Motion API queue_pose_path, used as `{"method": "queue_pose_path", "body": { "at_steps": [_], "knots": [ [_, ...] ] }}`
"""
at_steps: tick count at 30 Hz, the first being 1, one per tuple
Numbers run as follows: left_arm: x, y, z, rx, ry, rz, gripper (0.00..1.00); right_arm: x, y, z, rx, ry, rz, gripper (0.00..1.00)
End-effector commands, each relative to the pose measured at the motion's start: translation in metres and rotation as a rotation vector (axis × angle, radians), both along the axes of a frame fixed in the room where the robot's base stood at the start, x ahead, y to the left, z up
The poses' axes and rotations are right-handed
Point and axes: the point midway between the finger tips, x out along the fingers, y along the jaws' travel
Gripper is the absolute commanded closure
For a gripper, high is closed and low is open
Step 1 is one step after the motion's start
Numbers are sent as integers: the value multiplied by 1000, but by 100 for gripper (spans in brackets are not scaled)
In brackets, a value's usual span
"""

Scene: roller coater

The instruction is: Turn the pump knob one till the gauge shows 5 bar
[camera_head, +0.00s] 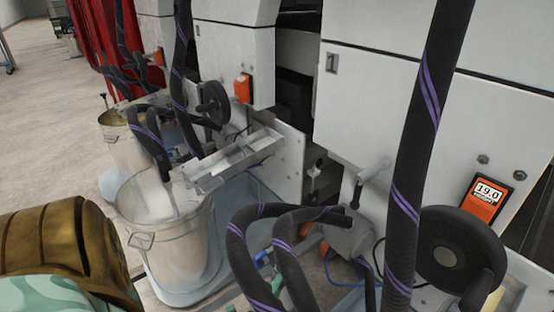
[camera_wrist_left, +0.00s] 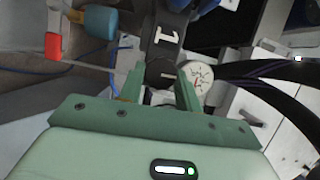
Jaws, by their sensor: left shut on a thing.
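In the left wrist view, the pump knob (camera_wrist_left: 160,72) is a round dark knob with a light mark. It sits below a dark plate with a white "1" (camera_wrist_left: 168,36). My left gripper (camera_wrist_left: 160,88) has its two green fingers on either side of the knob and is shut on it. The gauge (camera_wrist_left: 199,78) is a round white dial just right of the right finger. Its needle is too small to read. In the head view, the knob and gauge cannot be made out. My right gripper is in neither view.
Black hoses (camera_wrist_left: 265,72) run right of the gauge. A blue and orange fitting (camera_wrist_left: 100,22) and a red part (camera_wrist_left: 54,46) lie to the left. In the head view, a steel bucket (camera_head: 170,240), a thick hose (camera_head: 425,130) and a black handwheel (camera_head: 450,250) crowd the machine front.

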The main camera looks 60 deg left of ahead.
Motion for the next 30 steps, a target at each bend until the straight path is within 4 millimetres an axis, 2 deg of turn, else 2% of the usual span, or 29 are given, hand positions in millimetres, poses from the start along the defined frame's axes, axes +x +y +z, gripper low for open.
{"method": "queue_pose_path", "body": {
  "at_steps": [17, 18, 20, 30],
  "knots": [
    [-1, -2, -3, 31, 11, -4, 89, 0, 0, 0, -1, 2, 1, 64],
    [-1, -2, -3, 31, 11, -4, 61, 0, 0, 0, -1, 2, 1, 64],
    [-1, -2, -3, 32, 11, -4, 45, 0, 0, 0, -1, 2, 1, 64],
    [0, -1, -1, 32, 6, -2, 45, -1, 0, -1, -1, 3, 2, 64]
  ]
}}
